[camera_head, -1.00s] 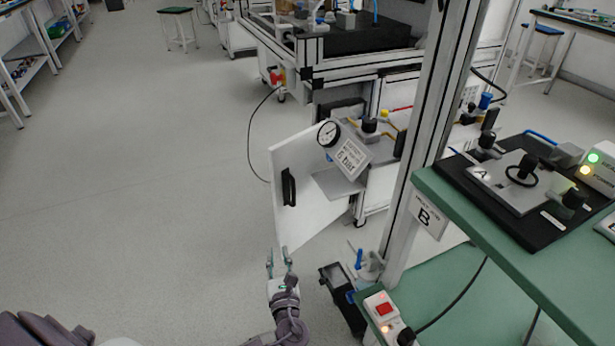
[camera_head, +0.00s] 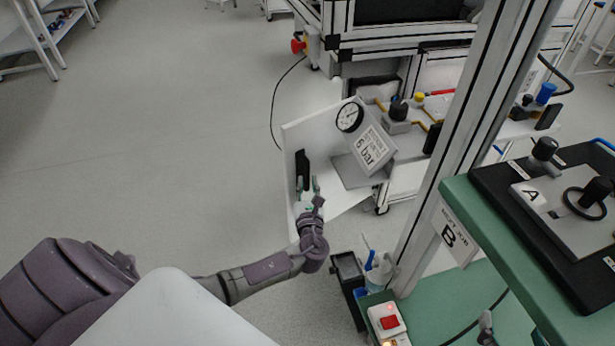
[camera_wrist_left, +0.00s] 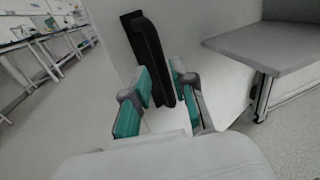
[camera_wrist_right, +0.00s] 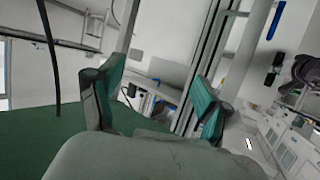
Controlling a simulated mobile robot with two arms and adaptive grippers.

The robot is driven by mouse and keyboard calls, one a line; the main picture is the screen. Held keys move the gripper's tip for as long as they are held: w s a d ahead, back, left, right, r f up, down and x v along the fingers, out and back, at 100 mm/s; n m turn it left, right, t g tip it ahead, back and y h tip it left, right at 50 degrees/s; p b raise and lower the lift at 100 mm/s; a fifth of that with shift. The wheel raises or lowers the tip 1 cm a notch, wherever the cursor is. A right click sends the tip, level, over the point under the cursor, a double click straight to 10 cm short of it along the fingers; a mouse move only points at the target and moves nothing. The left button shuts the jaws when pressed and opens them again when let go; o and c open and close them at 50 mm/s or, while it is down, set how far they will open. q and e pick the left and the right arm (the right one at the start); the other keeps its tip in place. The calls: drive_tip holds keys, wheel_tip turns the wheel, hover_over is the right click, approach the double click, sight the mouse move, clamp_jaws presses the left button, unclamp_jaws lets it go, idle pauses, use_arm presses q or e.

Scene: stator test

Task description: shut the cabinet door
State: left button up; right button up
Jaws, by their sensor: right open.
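The white cabinet door (camera_head: 318,138) stands swung open, under the far bench in the head view. Its black vertical handle (camera_head: 301,168) is on the face toward me. My left gripper (camera_head: 308,186) is at the lower end of the handle. In the left wrist view the left gripper (camera_wrist_left: 163,78) has its fingers apart, with the lower part of the handle (camera_wrist_left: 153,52) between or just beyond them; contact is unclear. My right gripper (camera_wrist_right: 158,78) is open and empty in the right wrist view, above a green surface.
A pressure gauge (camera_head: 349,117) and a "6 bar" sign (camera_head: 374,149) are beside the door. An aluminium post (camera_head: 470,130) and a green bench (camera_head: 500,235) stand to the right. A black bin (camera_head: 349,278) is below. Floor to the left is clear.

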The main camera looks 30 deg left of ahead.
sight(307, 176)
use_arm(q)
drive_tip(key=x, duration=0.3)
drive_tip(key=shift+w+a+b, duration=0.15)
drive_tip(key=shift+w+b, duration=0.1)
drive_tip(key=shift+b, duration=0.1)
drive_tip(key=shift+w+a, duration=0.2)
drive_tip(key=shift+w, duration=0.15)
use_arm(e)
drive_tip(key=shift+w+a+r+t+y, duration=0.2)
drive_tip(key=shift+w+r+t, duration=0.1)
drive_tip(key=shift+r+t, duration=0.45)
drive_tip(key=shift+w+a+r+t+y, duration=0.25)
drive_tip(key=shift+r+t, duration=0.2)
drive_tip(key=shift+r, duration=0.5)
drive_tip(key=shift+w+a+r+t+y, duration=0.15)
drive_tip(key=shift+w+r+t, duration=0.2)
drive_tip(key=shift+r+t, duration=0.4)
drive_tip(key=shift+r, duration=0.1)
use_arm(q)
clamp_jaws()
